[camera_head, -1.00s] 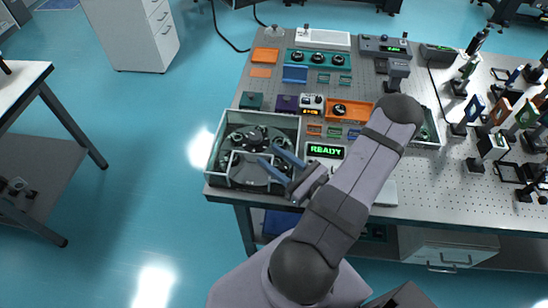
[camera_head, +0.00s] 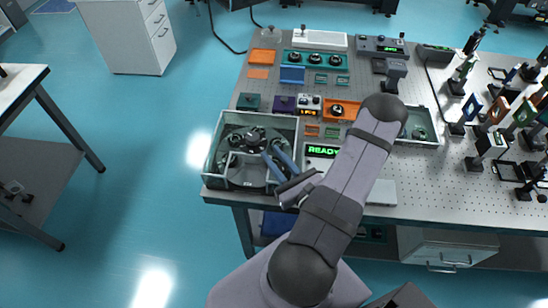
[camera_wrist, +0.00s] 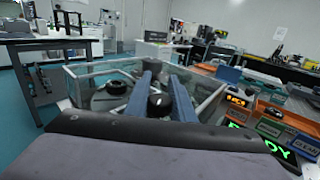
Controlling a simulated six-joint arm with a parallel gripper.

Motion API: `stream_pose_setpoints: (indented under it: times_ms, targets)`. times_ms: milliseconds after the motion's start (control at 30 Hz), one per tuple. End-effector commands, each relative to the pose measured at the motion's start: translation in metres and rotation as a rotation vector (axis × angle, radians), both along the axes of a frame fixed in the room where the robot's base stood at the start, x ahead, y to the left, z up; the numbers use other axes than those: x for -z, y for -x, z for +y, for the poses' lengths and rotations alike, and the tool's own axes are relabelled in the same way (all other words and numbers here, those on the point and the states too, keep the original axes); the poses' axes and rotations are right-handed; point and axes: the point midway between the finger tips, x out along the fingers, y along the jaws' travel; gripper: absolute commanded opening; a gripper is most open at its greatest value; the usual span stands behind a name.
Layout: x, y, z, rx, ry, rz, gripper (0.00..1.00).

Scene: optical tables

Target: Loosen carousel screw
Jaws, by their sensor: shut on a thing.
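The carousel (camera_head: 232,137) is a dark round assembly with several black knobs and discs, inside a clear-walled box (camera_head: 209,165) at the table's front left corner. My gripper (camera_head: 269,150) reaches into the box from the right, its blue fingers close together. In the wrist view, my gripper (camera_wrist: 161,72) has its two long blue fingers pointing away over the carousel (camera_wrist: 107,97). It is shut on a small dark part at the fingertips, which looks like the carousel screw; the fingers mostly hide it. A black knob with a white mark (camera_wrist: 160,103) shows in the gap between the fingers.
A green READY display (camera_head: 322,151) stands right of the box. Optical mounts (camera_head: 490,145) crowd the table's right side. The box walls surround my fingers. Open floor lies to the left.

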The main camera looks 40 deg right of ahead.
Motion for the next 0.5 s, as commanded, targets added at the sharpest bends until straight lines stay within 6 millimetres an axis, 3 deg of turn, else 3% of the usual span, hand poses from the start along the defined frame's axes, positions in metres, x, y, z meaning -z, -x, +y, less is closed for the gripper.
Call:
stream_pose_setpoints:
  times_ms: [100, 133, 200, 500]
  targets:
    - [-0.001, -0.0001, -0.0001, -0.001, 0.001, -0.002, 0.0]
    - [-0.001, -0.0001, -0.0001, -0.001, 0.001, -0.002, 0.29]
    - [-0.0009, 0.0, -0.0001, -0.001, 0.001, -0.002, 0.41]
    - [-0.0002, 0.0004, -0.0002, -0.001, 0.0, 0.0, 0.41]
